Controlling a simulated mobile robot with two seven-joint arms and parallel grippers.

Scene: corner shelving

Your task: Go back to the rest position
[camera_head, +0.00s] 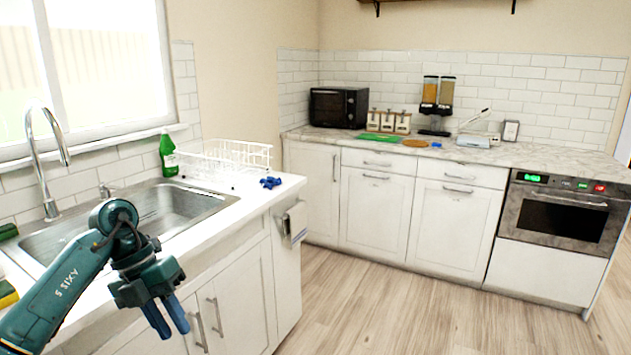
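My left arm reaches in from the lower left, in front of the sink. My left gripper (172,331) hangs beside the sink counter's front edge, with its blue fingers pointing down. A narrow gap shows between the fingers and nothing is held in it. My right gripper is not in view.
The sink (170,203) with its tall faucet (45,150) lies behind my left arm. A green bottle (168,155), a white dish rack (225,158) and a small blue object (270,182) stand on the sink counter (235,205). The wooden floor (400,310) is clear.

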